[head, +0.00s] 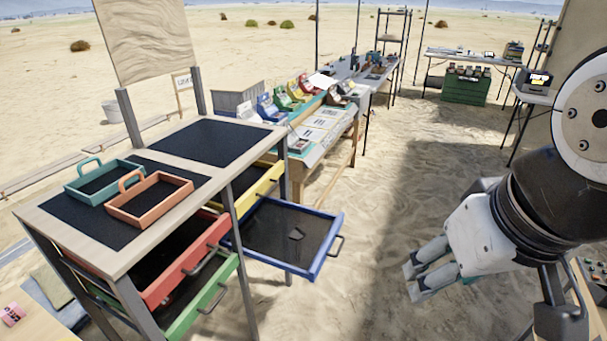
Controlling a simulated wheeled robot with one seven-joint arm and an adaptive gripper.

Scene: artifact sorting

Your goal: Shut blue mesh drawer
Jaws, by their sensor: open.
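The blue mesh drawer (325,250) is pulled far out of the right side of the wooden sorting stand (130,257). A small dark piece lies on its mesh, and a grey bar handle (338,245) is on its outer side. My gripper (412,284) is open and empty, to the right of the drawer and apart from it, with sand between them. Its fingers point left and down in the picture.
A red drawer (172,285) and a green drawer (208,298) also stand out from the stand; a yellow drawer (262,187) is above the blue one. Teal and orange trays (150,210) sit on top. A table with colored bins (325,125) stands behind.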

